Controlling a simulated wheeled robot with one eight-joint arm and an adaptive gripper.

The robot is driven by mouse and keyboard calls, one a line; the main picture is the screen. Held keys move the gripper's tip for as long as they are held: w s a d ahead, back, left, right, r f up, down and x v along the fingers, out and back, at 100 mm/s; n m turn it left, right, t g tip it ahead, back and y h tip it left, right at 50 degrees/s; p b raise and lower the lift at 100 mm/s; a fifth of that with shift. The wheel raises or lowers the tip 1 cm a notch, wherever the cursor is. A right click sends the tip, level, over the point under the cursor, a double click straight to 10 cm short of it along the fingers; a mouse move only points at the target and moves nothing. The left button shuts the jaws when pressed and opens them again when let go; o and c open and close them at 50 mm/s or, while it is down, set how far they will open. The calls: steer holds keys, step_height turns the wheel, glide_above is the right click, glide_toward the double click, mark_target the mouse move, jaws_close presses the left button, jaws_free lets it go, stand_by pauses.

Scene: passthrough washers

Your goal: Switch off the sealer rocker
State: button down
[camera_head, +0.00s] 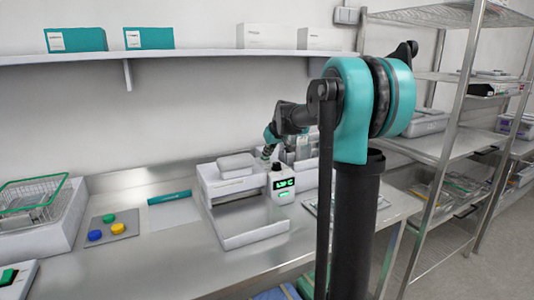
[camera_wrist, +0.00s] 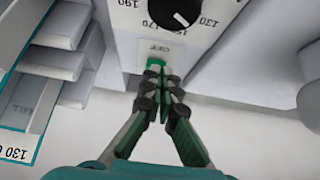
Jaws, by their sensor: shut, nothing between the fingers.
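The sealer is a white unit on the steel bench, with a dark, green-lit display (camera_head: 285,184) on its front in the head view. In the wrist view its white panel (camera_wrist: 135,32) carries a black dial (camera_wrist: 180,8) with numbers around it. Below the dial are a small label and the green rocker (camera_wrist: 157,62), partly hidden by my fingertips. My gripper (camera_wrist: 157,74) is shut and empty, its tips right at the rocker; I cannot tell whether they touch. In the head view my gripper (camera_head: 267,153) is small beside the sealer's top. The rocker's position is unclear.
Grey bins (camera_wrist: 55,62) stand left of the panel in the wrist view. In the head view, a wire basket (camera_head: 38,198) and a pad with coloured round caps (camera_head: 115,227) lie on the left bench. A steel rack (camera_head: 455,130) stands at right.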

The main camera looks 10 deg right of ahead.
steer(key=shift+s+d+f+t+y, duration=0.2)
steer(key=shift+s+f+t+y, duration=0.15)
steer(key=shift+f+t, duration=0.35)
steer(key=shift+s+f+t, duration=0.15)
steer(key=shift+s+t, duration=0.05)
steer(key=shift+t, duration=0.7)
steer(key=shift+r, duration=0.8)
